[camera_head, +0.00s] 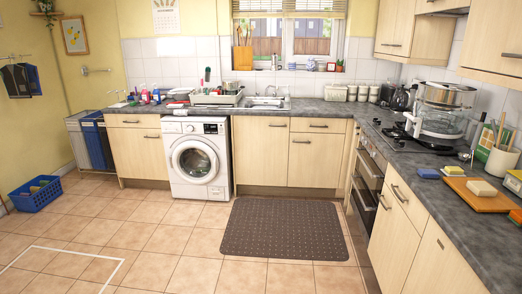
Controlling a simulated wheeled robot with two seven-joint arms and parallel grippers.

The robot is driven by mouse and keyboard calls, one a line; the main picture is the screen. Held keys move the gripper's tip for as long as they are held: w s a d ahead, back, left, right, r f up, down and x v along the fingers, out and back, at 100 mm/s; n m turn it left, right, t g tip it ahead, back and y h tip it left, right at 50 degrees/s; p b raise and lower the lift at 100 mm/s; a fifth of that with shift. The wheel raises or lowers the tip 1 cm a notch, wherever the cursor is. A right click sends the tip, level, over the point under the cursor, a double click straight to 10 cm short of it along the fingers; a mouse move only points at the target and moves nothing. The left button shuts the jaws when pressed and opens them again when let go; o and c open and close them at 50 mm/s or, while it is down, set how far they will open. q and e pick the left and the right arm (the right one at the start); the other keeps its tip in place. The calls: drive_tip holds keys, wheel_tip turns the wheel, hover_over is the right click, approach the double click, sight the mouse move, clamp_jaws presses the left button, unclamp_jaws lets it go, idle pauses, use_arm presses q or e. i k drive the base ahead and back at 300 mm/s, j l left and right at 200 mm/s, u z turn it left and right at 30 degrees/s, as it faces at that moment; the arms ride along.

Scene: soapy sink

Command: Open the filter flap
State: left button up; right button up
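The white washing machine (222,165) stands under the worktop at the left of the middle, between wooden cabinets. Its round door (194,161) looks closed, and a control panel with a dark display runs along its top. Neither my left nor my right gripper is in view.
A dark mat (285,228) lies on the tiles right of the machine. A blue basket (34,196) sits on the floor at the left, near laundry bins (92,141). Cabinets and an oven (367,185) line the right side. The tiles before the machine are clear.

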sight(216, 194)
drive_tip(key=i, duration=3.05)
drive_tip(key=i+l+u, duration=0.1)
drive_tip(key=i, duration=1.4)
